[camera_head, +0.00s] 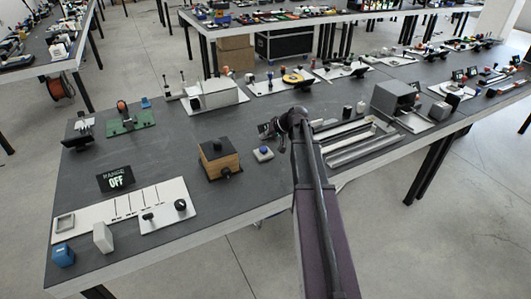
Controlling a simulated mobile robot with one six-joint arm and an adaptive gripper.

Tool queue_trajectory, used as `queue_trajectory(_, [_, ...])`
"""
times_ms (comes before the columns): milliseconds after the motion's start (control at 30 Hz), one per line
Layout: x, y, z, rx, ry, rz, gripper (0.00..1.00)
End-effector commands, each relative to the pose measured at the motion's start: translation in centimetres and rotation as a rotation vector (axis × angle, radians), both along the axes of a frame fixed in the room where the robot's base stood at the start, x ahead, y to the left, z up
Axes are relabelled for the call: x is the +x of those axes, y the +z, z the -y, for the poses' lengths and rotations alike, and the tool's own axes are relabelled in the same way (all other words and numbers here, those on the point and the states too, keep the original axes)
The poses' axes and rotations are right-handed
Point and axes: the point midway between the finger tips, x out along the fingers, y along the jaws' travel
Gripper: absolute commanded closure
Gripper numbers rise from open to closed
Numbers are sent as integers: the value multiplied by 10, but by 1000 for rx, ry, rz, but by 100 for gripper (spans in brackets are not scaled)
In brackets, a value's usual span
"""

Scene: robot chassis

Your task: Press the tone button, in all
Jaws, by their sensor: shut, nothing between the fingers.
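A small light-grey block with a round blue button on top (263,151) sits on the dark table, just right of the wooden box. It may be the tone button; I cannot read any label on it. My gripper (266,131) is above and slightly behind this button in the picture, apart from it. The gripper is small and dark here; it is shut and empty. A wooden box with a dark top and a small blue knob (220,160) stands to the left, with a black knob on its front.
My arm crosses the table's front edge. A black display reading "RANGE OFF" (116,179) stands left, behind a white panel (130,209) with knobs. Metal rails (350,140) and a grey box (395,98) lie right. A white box (214,93) is behind. Bare table lies left of the wooden box.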

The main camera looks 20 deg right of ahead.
Motion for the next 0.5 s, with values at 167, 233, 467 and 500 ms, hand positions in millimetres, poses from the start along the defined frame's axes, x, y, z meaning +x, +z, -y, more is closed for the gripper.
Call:
queue_trajectory(167, [0, -18, 0, 0, 0, 0, 100])
queue_trajectory(233, [0, -23, 0, 0, 1, -1, 100])
queue_trajectory(467, [0, -31, -1, 1, 1, -1, 100])
queue_trajectory(500, [0, -32, -1, 1, 1, -1, 100])
